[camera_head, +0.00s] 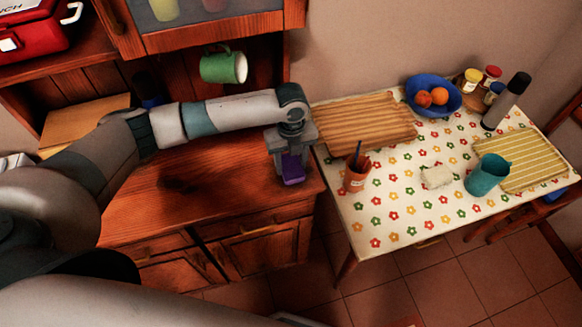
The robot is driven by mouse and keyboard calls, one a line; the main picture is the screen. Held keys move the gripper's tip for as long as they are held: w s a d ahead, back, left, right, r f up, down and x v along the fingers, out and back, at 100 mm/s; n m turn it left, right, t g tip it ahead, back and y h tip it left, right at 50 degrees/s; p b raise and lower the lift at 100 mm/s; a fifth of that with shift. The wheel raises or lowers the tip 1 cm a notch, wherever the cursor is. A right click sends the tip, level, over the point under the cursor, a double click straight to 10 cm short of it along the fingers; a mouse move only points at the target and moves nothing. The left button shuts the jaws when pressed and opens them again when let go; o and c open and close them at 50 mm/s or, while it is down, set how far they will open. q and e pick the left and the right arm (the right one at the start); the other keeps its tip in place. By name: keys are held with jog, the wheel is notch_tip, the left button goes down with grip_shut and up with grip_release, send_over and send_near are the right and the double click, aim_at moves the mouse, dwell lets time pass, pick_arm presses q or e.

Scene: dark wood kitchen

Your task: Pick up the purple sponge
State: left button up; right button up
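The purple sponge (293,171) is at the right end of the wooden counter (240,190), close to its edge. My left gripper (292,168) points down over it, with one finger on each side of the sponge. The gripper hides the sponge's upper part. I cannot tell whether the fingers press on it, or whether the sponge rests on the counter or is just above it. My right gripper is not in view.
A green mug (224,67) hangs above the counter, behind my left arm. To the right, a flowered table (400,220) holds a terracotta cup (356,178), a teal cup (487,175), a blue fruit bowl (445,104) and a dark-topped bottle (506,102). The counter's front is clear.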

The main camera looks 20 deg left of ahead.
aim_at(292, 166)
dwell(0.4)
pick_arm(q)
jog(key=shift+r+b, duration=0.6)
jog(key=shift+r, duration=0.25)
jog(key=shift+d+r+b, duration=0.2)
jog(key=shift+r+b, duration=0.4)
jog(key=shift+r, duration=0.6)
jog(key=s+d+r+b, duration=0.1)
jog(key=d+r, duration=0.1)
jog(key=d, duration=0.1)
jog(key=s+d+r+b, duration=0.1)
jog(key=s+d+r, duration=0.1)
jog(key=d, duration=0.1)
jog(key=s+d+r+b, duration=0.1)
jog(key=s+d+r, duration=0.1)
jog(key=d+r, duration=0.1)
jog(key=shift+s+d, duration=0.2)
jog(key=shift+d, duration=0.3)
